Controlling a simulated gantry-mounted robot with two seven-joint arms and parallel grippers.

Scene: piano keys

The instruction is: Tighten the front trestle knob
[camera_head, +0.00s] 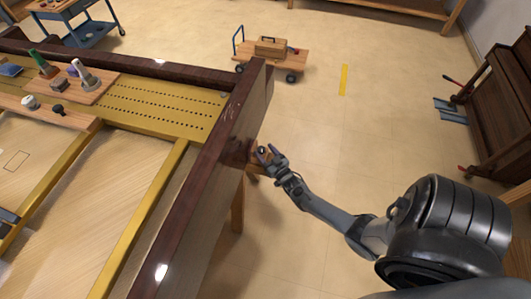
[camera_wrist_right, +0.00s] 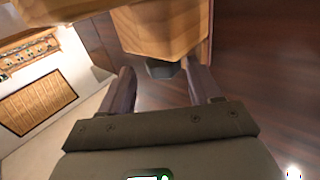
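The trestle knob (camera_wrist_right: 162,69) is a dark, faceted knob under a light wooden trestle block (camera_wrist_right: 165,28) in the right wrist view. My right gripper (camera_wrist_right: 159,72) is open, with one finger to each side of the knob. The right finger looks close to the knob; a gap shows on the left. I cannot tell whether either finger touches it. In the head view my right gripper (camera_head: 267,154) is at the outer side of the piano case (camera_head: 232,135), by the wooden trestle, which is partly hidden there. My left gripper is not clearly seen.
A low cart (camera_head: 272,58) with a wooden box stands on the floor behind. A dark upright piano (camera_head: 500,105) stands at the right. The floor between is mostly free.

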